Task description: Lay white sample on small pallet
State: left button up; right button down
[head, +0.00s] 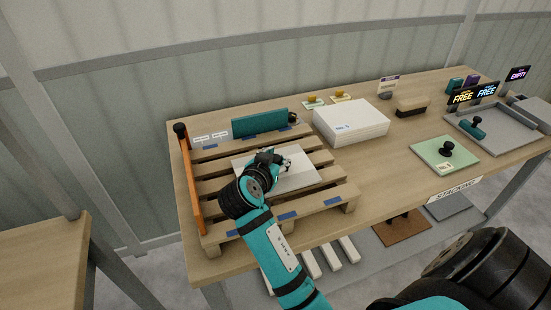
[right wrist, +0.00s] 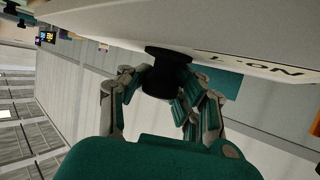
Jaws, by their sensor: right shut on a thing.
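The white sample (head: 294,171) is a flat white plate with a black knob, over the middle of the small wooden pallet (head: 330,199). My right gripper (head: 266,160) is over the plate's left part. The right wrist view shows its fingers (right wrist: 168,95) closed around the black knob (right wrist: 168,72), with the white plate (right wrist: 230,45) close by and lettering on its edge. The plate looks roughly flat; I cannot tell whether it touches the slats. The gripper and arm hide its left part. My left gripper is not in view.
An orange bar (head: 189,178) edges the pallet's left side, and a teal board (head: 259,123) stands along its back. A white stack (head: 351,122) stands right of the pallet. A pale green plate with a knob (head: 443,155) and a grey tray (head: 492,135) lie further right.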

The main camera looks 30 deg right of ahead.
jog(key=shift+f+b, duration=0.3)
jog(key=shift+f, duration=0.1)
jog(key=c, duration=0.8)
grip_release()
